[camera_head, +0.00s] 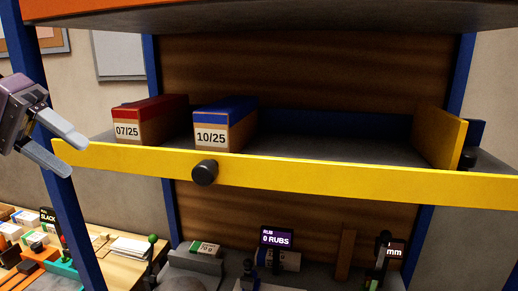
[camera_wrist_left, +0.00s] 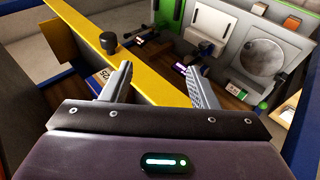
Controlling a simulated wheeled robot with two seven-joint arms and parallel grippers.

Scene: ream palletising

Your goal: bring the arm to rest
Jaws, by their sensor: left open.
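My left gripper (camera_head: 62,146) is at the far left of the head view, in front of the shelf's blue left post. My right gripper is in neither view.
A yellow rail (camera_head: 290,172) with a black knob (camera_head: 204,173) crosses the shelf front. Behind it stand a red-topped box (camera_head: 150,121) marked 07/25 and a blue-topped box (camera_head: 226,125) marked 10/25. The shelf's right part is bare. A cluttered bench (camera_head: 125,246) lies below left.

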